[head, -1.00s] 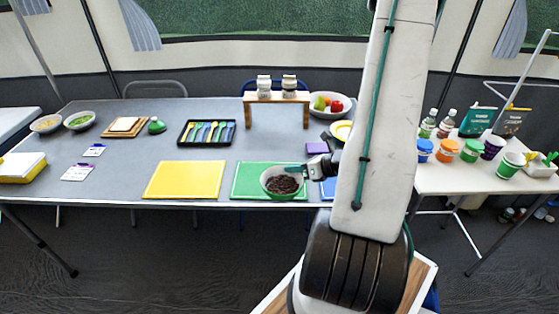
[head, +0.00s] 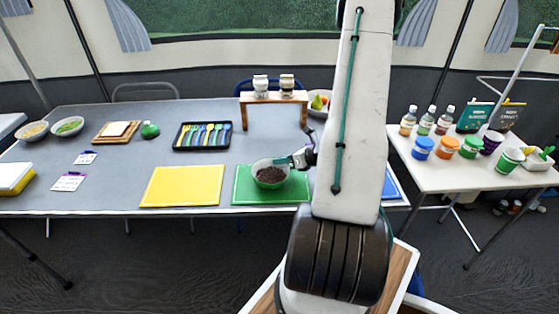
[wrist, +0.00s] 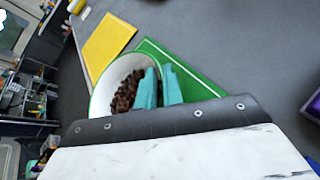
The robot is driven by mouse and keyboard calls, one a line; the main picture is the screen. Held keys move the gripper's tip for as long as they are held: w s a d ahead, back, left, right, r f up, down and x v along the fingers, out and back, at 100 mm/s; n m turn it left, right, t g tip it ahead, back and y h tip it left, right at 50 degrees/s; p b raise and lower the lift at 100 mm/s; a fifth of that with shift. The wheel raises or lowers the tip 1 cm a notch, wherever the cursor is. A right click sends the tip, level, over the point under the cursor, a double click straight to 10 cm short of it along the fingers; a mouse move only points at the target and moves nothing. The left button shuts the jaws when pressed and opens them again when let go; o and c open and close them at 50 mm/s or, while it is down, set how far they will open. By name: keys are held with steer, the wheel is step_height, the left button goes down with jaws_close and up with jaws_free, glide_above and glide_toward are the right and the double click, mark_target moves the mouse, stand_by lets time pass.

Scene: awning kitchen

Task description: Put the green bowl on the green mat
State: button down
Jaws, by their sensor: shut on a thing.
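The green bowl (head: 270,183), pale inside and holding dark brown pieces, is over the back-left part of the green mat (head: 295,190) in the head view. I cannot tell whether its base touches the mat. My gripper (head: 299,159) is at the bowl's right side, its teal fingers shut on the rim. In the wrist view the fingers (wrist: 159,88) pinch the near rim of the bowl (wrist: 97,82), which looks roughly upright. The green mat (wrist: 190,78) shows behind and right of it there.
A yellow mat (head: 182,187) lies left of the green one, and a blue mat (head: 392,187) shows partly behind my arm. A cutlery tray (head: 204,135) and a small wooden stand (head: 273,97) are farther back. Cups and bottles crowd the right-hand table (head: 440,180).

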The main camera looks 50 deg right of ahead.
steer(key=c, duration=1.5)
jaws_free()
steer(key=shift+f, duration=0.1)
steer(key=shift+c, duration=0.2)
